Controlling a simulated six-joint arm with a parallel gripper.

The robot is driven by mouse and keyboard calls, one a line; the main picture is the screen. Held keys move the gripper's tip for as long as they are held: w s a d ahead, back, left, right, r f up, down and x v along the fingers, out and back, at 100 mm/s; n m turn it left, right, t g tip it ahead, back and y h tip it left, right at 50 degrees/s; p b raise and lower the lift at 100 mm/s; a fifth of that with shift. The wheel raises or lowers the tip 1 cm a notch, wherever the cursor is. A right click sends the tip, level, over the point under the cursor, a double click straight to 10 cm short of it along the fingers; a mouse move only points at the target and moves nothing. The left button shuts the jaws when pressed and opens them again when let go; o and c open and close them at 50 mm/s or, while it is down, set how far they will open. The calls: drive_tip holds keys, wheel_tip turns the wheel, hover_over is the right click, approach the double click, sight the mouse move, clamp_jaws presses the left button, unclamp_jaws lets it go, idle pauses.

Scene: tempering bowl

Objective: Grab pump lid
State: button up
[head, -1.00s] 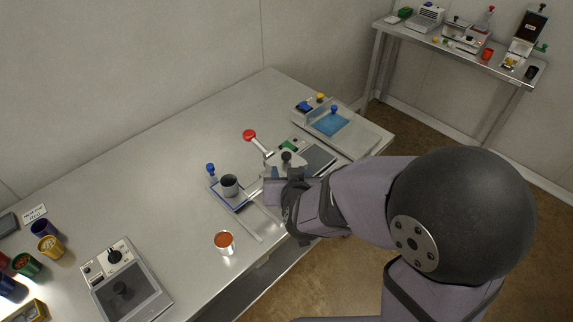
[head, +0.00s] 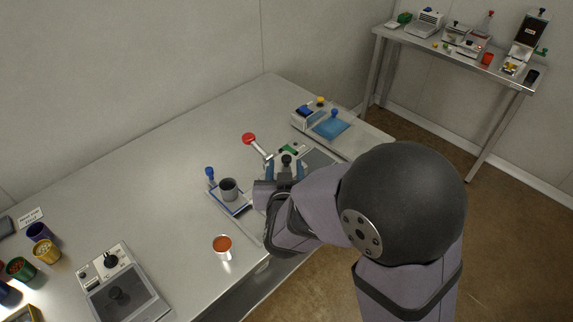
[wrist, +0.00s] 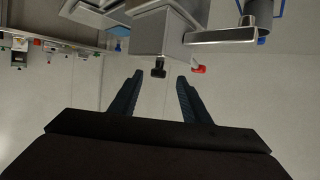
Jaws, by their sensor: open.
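The pump (head: 263,153) stands on the steel table, with a red-balled lever rising at its left. The lid, as I take it, is the grey block topped by a black knob (head: 286,159); the same knob (wrist: 158,70) shows in the wrist view, below a grey metal body (wrist: 160,35). My gripper (wrist: 159,76) is open and empty. Its blue fingers lie on either side of the knob in the picture, and I cannot tell whether they touch it. In the head view my gripper (head: 285,165) sits at the knob, and my arm hides part of the pump.
A grey cup (head: 228,189) on a blue-edged stand is to the left. An orange-filled cup (head: 222,244) stands near the front edge. A blue-plated device (head: 331,128) is behind right. A flat-screened device (head: 122,290) is front left. The table's middle left is clear.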

sight(286, 161)
drive_tip(key=shift+d+p+x, duration=0.2)
drive_tip(key=shift+p+x, duration=0.35)
drive_tip(key=shift+x, duration=2.05)
drive_tip(key=shift+r, duration=0.1)
clamp_jaws()
